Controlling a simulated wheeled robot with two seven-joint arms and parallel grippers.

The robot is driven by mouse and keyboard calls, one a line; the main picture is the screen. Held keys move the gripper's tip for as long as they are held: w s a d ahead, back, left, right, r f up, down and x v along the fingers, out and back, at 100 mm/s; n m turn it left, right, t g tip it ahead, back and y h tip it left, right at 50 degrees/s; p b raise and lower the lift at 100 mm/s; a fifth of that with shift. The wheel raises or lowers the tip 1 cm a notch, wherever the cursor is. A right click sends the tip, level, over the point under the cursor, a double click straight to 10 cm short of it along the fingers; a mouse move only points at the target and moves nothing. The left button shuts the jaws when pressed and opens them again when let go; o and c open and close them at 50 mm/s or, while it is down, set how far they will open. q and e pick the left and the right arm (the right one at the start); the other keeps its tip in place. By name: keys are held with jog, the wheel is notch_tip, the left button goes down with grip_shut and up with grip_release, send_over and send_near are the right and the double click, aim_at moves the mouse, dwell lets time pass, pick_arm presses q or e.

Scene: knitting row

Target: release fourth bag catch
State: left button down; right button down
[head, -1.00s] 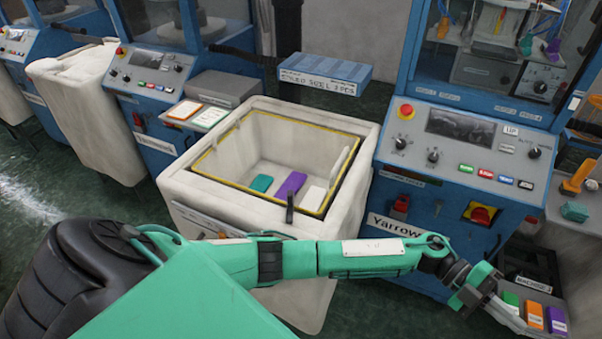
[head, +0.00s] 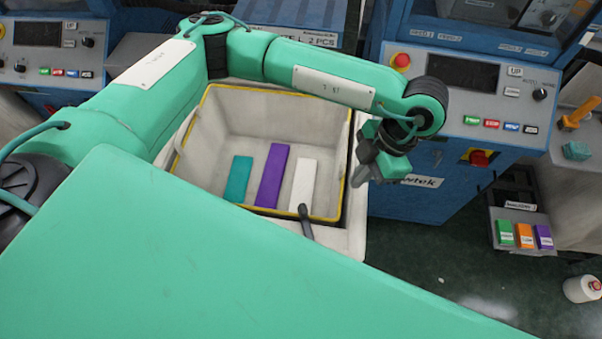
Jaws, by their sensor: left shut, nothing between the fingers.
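A pale bag (head: 358,232) with a yellow-edged rectangular mouth stands open in the middle of the head view. A teal piece (head: 237,180), a purple piece (head: 272,176) and a white piece (head: 303,184) lie inside it. A dark lever (head: 305,220), which looks like the bag's catch, is at the front rim. I cannot tell whether it is fastened. My left gripper (head: 358,180) is shut and empty, pointing down by the bag's right rim, apart from the lever. My left arm hides part of the bag's back. My right gripper is not in view.
A blue machine (head: 480,108) with a control panel stands right of the bag. A low tray (head: 525,217) holds green, orange and purple pieces at the right. A white cone (head: 583,289) is on the floor. Floor in front of the machine is clear.

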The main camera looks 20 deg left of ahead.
pick_arm(q)
jog(key=shift+a+r, duration=0.15)
jog(key=shift+r, duration=0.05)
jog(key=p, duration=0.5)
send_near(306, 221)
jog(key=w+d+f, duration=0.1)
jog(key=w+f, duration=0.2)
jog(key=f, duration=0.2)
jog(key=shift+s+a+r+p, duration=0.1)
jog(key=shift+s+a+p, duration=1.05)
jog(key=shift+a+p, duration=0.1)
